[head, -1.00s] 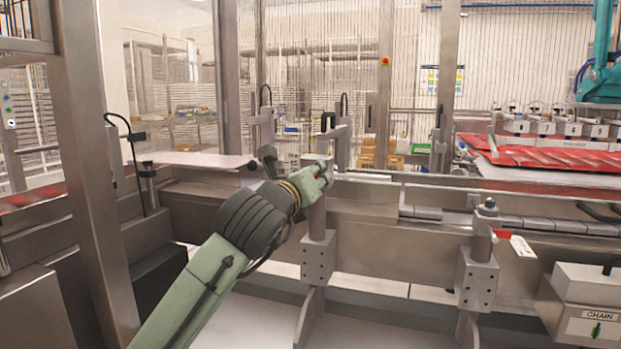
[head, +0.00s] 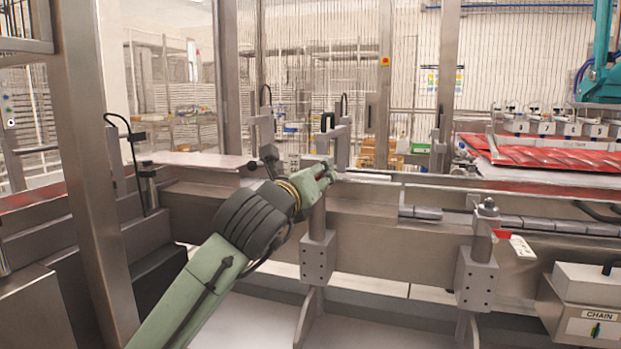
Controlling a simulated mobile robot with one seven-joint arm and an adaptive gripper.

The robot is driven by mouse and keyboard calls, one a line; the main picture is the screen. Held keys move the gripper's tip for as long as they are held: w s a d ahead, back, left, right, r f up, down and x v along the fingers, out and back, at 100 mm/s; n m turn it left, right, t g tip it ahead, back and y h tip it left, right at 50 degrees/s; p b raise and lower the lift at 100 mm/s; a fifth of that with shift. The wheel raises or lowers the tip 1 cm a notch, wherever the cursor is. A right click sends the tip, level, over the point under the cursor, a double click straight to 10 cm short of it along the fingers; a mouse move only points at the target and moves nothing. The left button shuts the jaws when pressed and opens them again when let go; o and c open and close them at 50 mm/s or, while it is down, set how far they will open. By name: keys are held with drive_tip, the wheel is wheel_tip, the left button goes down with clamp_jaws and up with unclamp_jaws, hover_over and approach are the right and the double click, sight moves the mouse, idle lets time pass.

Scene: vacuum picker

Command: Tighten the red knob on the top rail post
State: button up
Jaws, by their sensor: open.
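A metal rail post (head: 317,258) with a bolted block stands near the middle of the head view. My gripper (head: 326,170) is at the top of this post, at the end of my green arm. It is open, though its fingers are small and hard to make out. No red knob shows on this post; the gripper and wrist cover part of its top. A second post (head: 477,275) stands to the right, with a small red part (head: 502,234) and a white tag beside its upper end, apart from my gripper.
A long metal rail (head: 420,181) runs across behind the posts. A steel upright (head: 95,200) stands at left. A grey box marked CHAIN (head: 590,318) is at lower right. A red tray (head: 550,155) and a teal machine arm (head: 602,75) are at far right.

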drive_tip(key=v, duration=1.2)
